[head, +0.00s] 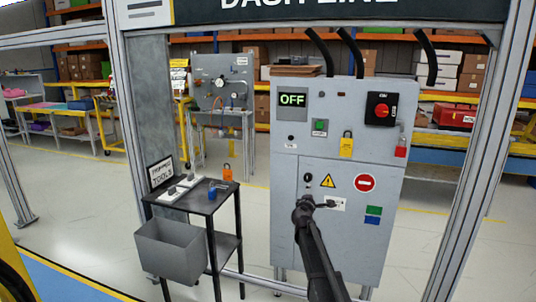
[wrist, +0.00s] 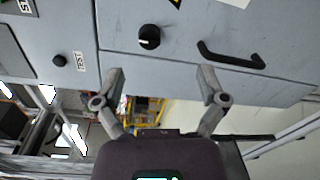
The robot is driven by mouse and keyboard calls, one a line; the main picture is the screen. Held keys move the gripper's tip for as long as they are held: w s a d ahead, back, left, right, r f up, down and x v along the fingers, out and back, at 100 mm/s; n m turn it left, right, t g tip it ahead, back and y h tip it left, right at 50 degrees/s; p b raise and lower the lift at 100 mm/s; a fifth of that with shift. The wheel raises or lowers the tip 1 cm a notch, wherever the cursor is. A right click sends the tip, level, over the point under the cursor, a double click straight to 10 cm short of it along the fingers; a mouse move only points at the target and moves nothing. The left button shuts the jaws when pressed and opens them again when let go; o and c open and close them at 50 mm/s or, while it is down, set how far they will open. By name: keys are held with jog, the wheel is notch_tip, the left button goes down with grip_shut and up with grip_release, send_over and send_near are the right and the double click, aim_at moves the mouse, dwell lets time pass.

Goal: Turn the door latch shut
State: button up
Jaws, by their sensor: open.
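The door latch is a round black knob with a white mark. It sits at the upper middle of the wrist view (wrist: 149,37) and near the door's upper left corner in the head view (head: 308,178). The door (head: 335,245) is the grey lower panel of the cabinet; it looks flush with the frame. A black bar handle (wrist: 231,56) is right of the knob in the wrist view. My gripper (wrist: 161,75) is open and empty, its fingers spread below the knob and apart from it. In the head view my gripper (head: 303,208) is just below the knob, partly hiding the handle.
Above the door are an OFF display (head: 292,100), a red rotary switch (head: 381,108), a yellow padlock (head: 346,145) and a red padlock (head: 401,149). A black tool cart (head: 215,205) with a grey bin (head: 170,250) stands left. Frame posts flank the cabinet.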

jog(key=s+d+f+m+g+h, duration=0.1)
jog(key=s+d+f+m+g, duration=0.2)
jog(key=s, duration=0.4)
jog(key=s+d+f+m+g, duration=0.25)
jog(key=s+f+m, duration=0.2)
jog(key=s, duration=0.25)
jog(key=s+d+f+m+g+h, duration=0.1)
jog(key=s+d+f+m+g, duration=0.15)
jog(key=s+m, duration=0.35)
jog(key=s+a+f+m+g+y, duration=0.1)
jog(key=s+a+f+g+y, duration=0.15)
jog(key=s, duration=0.65)
jog(key=s+a+f+m+g+y, duration=0.2)
jog(key=s+a+g, duration=0.1)
jog(key=s, duration=0.5)
jog(key=s+a+f+m+g+y, duration=0.1)
jog(key=s+a+f+g+y, duration=0.15)
jog(key=s, duration=0.65)
notch_tip(320, 180, up, 22)
jog(key=p, duration=2.2)
jog(key=shift+w+g, duration=0.3)
jog(key=shift+w, duration=0.05)
